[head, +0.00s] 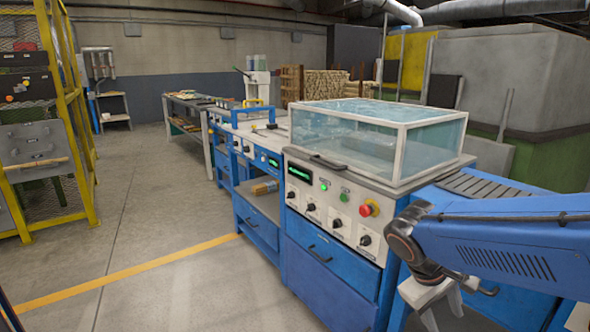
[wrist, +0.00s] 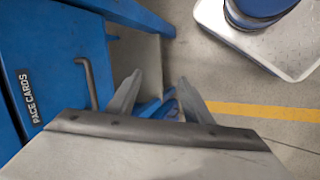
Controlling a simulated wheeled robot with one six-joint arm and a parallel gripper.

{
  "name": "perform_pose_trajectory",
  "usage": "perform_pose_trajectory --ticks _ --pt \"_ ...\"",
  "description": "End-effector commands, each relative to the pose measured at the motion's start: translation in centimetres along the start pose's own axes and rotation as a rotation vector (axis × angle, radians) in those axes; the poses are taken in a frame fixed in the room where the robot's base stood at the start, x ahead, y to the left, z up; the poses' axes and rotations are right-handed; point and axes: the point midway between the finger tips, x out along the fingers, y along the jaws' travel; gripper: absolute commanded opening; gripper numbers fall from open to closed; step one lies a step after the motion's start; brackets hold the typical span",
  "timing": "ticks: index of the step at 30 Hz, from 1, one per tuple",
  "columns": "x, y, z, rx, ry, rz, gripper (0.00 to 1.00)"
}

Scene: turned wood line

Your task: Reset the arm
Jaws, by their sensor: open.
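My blue arm reaches in from the right edge of the head view and bends down beside the front of the workbench. My gripper (wrist: 160,76) shows in the wrist view with its two grey fingers apart and nothing between them. It hangs over the floor, close to a blue drawer front (wrist: 45,75) labelled "PACE CARDS" with a grey handle. In the head view my gripper (head: 443,312) is low at the right, partly cut off by the frame, its fingers pointing down.
A control console (head: 335,205) with knobs and a red button carries a clear-walled tank (head: 375,140). Blue benches continue behind it. A yellow caged rack (head: 75,100) stands at the left. Open concrete floor (head: 150,200) with a yellow line lies between.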

Motion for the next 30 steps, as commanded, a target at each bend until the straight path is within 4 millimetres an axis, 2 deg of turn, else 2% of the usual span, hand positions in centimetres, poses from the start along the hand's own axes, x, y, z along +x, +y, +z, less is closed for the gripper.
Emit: perform_pose_trajectory --ticks 1,6,15,21,30 --pt "-0.2 -0.1 0.9 0.038 0.030 -0.033 0.46" --pt "-0.8 -1.3 3.2 0.153 0.126 -0.141 0.46" --pt "-2.6 -3.2 5.9 0.352 0.320 -0.297 0.46" --pt "-3.6 -4.0 6.7 0.439 0.413 -0.353 0.46" --pt "-4.0 -4.2 6.8 0.464 0.442 -0.370 0.46"
